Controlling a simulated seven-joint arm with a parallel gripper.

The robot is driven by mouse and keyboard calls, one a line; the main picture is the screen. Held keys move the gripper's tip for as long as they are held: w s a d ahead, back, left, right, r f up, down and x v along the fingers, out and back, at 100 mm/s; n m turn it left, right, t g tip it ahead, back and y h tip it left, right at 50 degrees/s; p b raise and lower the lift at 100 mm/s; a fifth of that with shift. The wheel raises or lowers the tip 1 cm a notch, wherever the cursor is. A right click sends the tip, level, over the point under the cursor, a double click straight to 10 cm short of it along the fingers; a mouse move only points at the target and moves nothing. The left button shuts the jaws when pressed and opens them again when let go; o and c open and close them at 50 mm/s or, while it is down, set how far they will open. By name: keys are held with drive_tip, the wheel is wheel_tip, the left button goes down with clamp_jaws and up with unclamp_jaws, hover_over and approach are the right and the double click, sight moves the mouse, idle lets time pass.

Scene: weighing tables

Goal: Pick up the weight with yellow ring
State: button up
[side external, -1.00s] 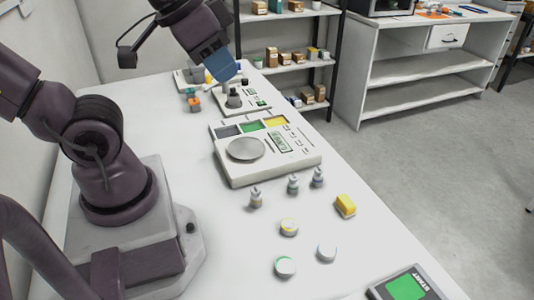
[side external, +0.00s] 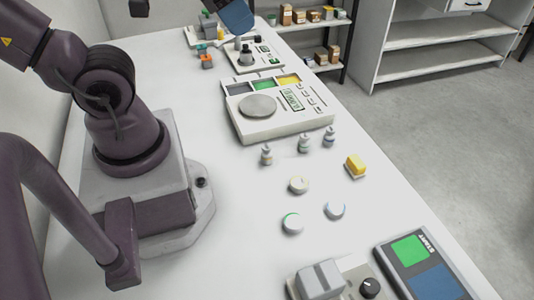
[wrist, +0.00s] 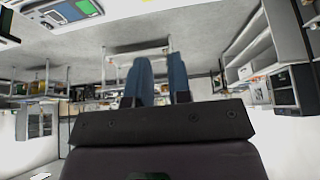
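Several small grey weight-like pieces with knobs stand in front of the scale: a left one (side external: 266,155) with a faint yellowish or orange band, a middle one (side external: 304,143) and a right one (side external: 329,136). Their bands are too small to tell surely. Nearer lie three white discs, one with yellow on its rim (side external: 298,185), one green (side external: 292,223), one bluish (side external: 335,210). My gripper's blue end is at the top edge of the side view, far behind these pieces. In the wrist view my gripper (wrist: 160,65) is open, with an empty gap between its blue fingers.
The scale (side external: 285,125) with a round metal pan stands mid-table. A second device (side external: 262,60) is behind it. A yellow block (side external: 356,165) lies at the right. A START panel (side external: 425,270) and a device with a knob (side external: 340,282) are at the front.

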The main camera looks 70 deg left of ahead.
drive_tip(key=o, duration=0.7)
